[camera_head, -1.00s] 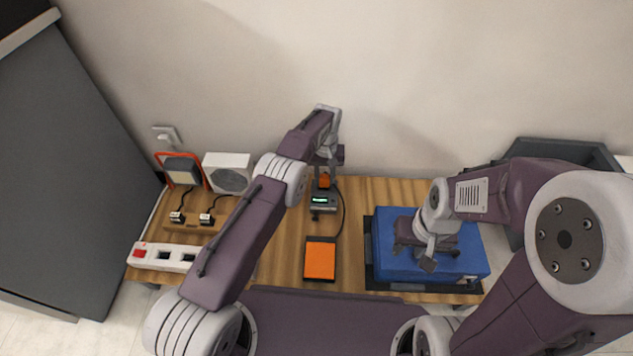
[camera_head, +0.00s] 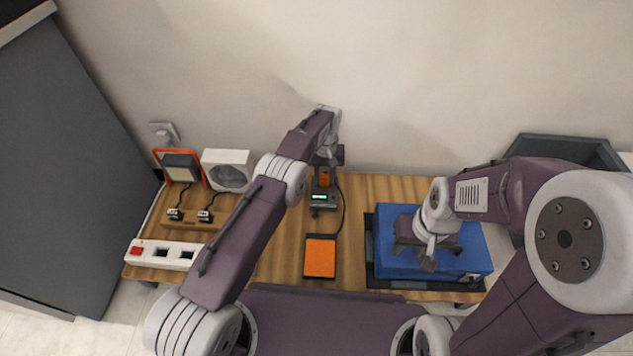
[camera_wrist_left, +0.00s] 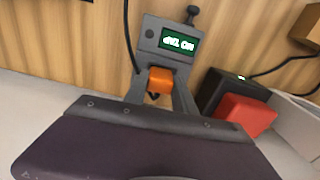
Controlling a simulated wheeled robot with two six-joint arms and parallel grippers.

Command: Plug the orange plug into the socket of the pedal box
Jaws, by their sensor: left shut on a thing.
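The orange plug (camera_wrist_left: 160,80) is between the fingers of my left gripper (camera_wrist_left: 158,90). It meets the near edge of the grey box with a lit green display (camera_wrist_left: 178,42); the socket itself is hidden, so seating depth cannot be seen. In the head view my left gripper (camera_head: 325,168) holds the plug (camera_head: 325,179) directly above the display box (camera_head: 323,200). The display seems to read "PDL ON", upside down in the wrist view. An orange pedal (camera_head: 320,258) lies below it, with a black cable alongside. My right gripper (camera_head: 428,258) hangs over a blue case; its jaws are unclear.
The blue case (camera_head: 472,250) is at right. A white power strip (camera_head: 175,256), a lamp with an orange frame (camera_head: 180,167), a white fan-like box (camera_head: 228,170) and two small black plugs are at left. The wrist view shows a dark box with a red front (camera_wrist_left: 245,115).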

